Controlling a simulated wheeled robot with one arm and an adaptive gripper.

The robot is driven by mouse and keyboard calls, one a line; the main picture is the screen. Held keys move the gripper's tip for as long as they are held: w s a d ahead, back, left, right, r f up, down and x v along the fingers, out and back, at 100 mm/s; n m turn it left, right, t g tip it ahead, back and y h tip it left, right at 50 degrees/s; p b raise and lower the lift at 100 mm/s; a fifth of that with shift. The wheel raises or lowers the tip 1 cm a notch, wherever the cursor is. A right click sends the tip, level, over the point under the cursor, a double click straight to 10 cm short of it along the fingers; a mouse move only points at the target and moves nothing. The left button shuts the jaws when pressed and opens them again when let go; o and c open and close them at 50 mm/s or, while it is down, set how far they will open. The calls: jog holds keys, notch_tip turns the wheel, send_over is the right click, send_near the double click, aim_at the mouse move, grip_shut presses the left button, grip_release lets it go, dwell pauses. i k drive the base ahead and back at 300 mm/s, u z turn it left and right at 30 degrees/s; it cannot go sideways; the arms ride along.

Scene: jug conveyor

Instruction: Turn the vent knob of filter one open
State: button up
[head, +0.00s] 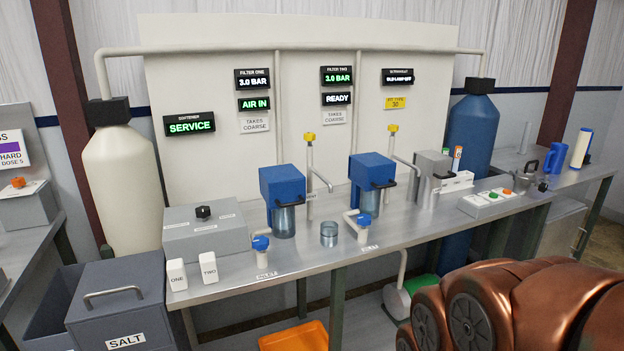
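Filter one's display (252,79) reads 3.0 BAR, with a green AIR IN sign (253,104) below it. The left blue filter housing (281,182) stands on the steel bench under these signs, with a clear bowl below and a black handle at its front right. A blue knob (260,243) on a small white fitting stands at the bench's front edge, left of this housing. A yellow knob (309,136) tops the pipe just right of the housing. No readable label shows which is the vent knob. My copper arm fills the lower right; my gripper is not in view.
A second blue housing (371,170) stands to the right, with its own blue knob (363,220) and yellow knob (392,128). A clear cup (329,234) stands between the housings. A grey box (205,232) and white blocks are left on the bench (300,262). An orange tray (294,338) is below.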

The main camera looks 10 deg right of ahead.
aim_at(309, 138)
jog(key=z, duration=1.2)
jog(key=i, duration=1.05)
jog(key=u, duration=3.35)
